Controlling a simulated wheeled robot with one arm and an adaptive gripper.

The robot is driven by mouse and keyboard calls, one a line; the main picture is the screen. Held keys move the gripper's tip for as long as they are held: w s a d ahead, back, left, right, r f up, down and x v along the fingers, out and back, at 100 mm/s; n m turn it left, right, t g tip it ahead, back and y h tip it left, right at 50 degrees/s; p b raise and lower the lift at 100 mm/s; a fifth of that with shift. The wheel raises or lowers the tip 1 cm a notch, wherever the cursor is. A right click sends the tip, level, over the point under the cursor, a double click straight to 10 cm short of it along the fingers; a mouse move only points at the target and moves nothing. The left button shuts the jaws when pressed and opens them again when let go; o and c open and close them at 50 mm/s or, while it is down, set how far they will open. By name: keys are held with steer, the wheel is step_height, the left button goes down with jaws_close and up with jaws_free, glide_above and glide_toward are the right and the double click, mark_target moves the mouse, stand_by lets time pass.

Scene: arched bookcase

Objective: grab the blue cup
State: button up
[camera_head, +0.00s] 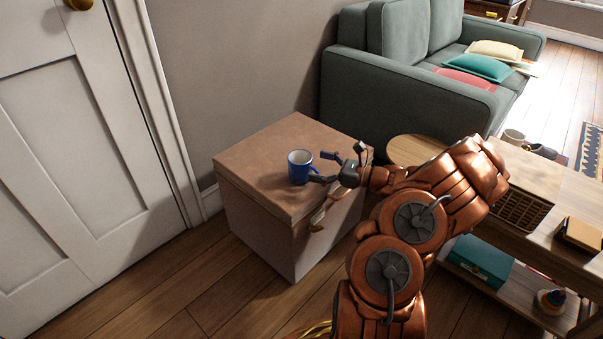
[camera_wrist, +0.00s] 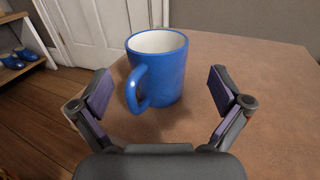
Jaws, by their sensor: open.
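The blue cup (camera_head: 300,167) stands upright on top of a brown box-shaped cabinet (camera_head: 262,152), near its middle. It is blue outside and white inside. My gripper (camera_head: 322,168) is open just to the right of the cup in the head view. In the wrist view the cup (camera_wrist: 158,70) is ahead of and between the open fingers of my gripper (camera_wrist: 160,92), with its handle toward the left finger. Nothing is between the finger pads at their tips except the near side of the cup and handle; I cannot tell whether they touch it.
A white door (camera_head: 85,130) and a wall are to the left and behind. A green sofa (camera_head: 400,95) stands behind the cabinet. A wooden table (camera_head: 540,180) with a basket (camera_head: 515,197) is at the right. The cabinet top around the cup is clear.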

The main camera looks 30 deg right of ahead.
mark_target(311, 164)
steer(key=b+x, duration=0.1)
steer(key=x, duration=0.1)
steer(key=b+x, duration=0.1)
steer(key=x, duration=0.1)
steer(key=shift+a+f, duration=0.2)
steer(key=shift+w+a+r+b, duration=0.1)
steer(key=shift+w+a+b, duration=0.1)
steer(key=shift+w+b, duration=0.1)
steer(key=c, duration=1.5)
steer(key=shift+r, duration=0.15)
